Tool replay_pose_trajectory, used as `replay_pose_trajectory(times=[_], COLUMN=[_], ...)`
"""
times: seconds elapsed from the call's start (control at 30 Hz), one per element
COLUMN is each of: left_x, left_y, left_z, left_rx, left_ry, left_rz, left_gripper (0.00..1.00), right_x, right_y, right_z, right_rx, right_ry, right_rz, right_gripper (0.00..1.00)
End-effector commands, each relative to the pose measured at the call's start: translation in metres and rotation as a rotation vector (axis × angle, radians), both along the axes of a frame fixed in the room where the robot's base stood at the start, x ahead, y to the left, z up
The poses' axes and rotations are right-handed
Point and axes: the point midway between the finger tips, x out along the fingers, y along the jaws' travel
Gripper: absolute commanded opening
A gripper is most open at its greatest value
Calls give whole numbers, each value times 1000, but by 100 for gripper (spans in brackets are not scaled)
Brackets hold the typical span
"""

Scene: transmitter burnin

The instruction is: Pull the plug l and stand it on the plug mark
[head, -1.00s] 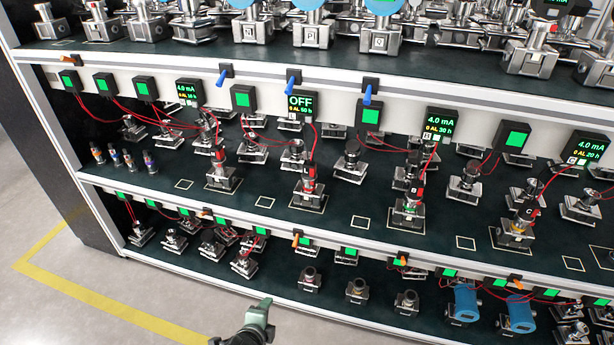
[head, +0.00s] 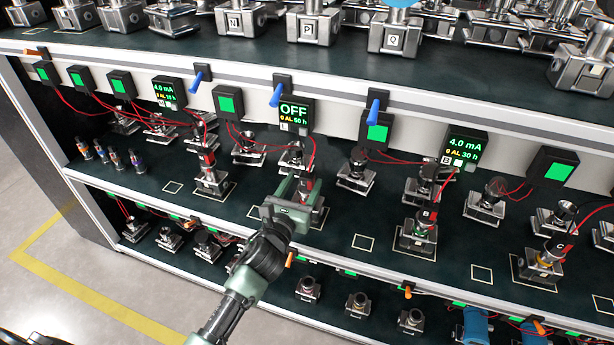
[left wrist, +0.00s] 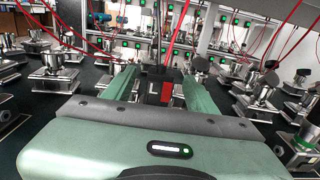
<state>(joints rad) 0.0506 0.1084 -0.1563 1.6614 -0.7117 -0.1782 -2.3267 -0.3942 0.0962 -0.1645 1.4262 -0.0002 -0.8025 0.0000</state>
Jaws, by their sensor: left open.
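Plug L (head: 306,186), black with a red part and a red cable, stands upright on its transmitter on the middle shelf, partly hidden by my left gripper. In the left wrist view the plug (left wrist: 163,92) shows between the two green fingers. My left gripper (head: 297,190) is open around it; contact cannot be told. The display above, marked L (head: 294,112), reads OFF. Small pale square outlines lie on the shelf on both sides of this transmitter: one at the left (head: 253,211), partly hidden by the gripper, one at the right (head: 364,242). Which is the plug mark cannot be told. My right gripper is not in view.
Transmitters with red-labelled plugs stand on either side, one marked B (head: 418,232). Red cables hang from the display rail. Blue levers (head: 277,95) stick out above. Several small coloured cylinders (head: 112,159) stand at the left. The shelf's front edge runs below.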

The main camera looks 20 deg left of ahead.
Motion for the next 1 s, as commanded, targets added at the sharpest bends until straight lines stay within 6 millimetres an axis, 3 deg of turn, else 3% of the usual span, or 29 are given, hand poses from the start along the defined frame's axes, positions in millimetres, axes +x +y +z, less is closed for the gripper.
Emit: replay_pose_trajectory(times=[0.2,0.3,0.5,0.87,0.9,1.0], left_x=[30,45,68,75,75,75], left_y=[-1,-2,-2,-3,-3,-3], left_z=[0,-1,-1,-1,-1,-1], left_rx=[-3,-4,-3,-5,-5,-5], left_ry=[-1,0,0,2,2,2], left_rz=[1,1,1,1,1,1], left_gripper=[57,57,57,57,55,27], right_x=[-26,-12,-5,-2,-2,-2], right_y=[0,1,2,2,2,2], right_z=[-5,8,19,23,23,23], right_rx=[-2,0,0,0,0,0], right_ry=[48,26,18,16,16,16], right_rz=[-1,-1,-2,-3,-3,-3], right_gripper=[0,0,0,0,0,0])
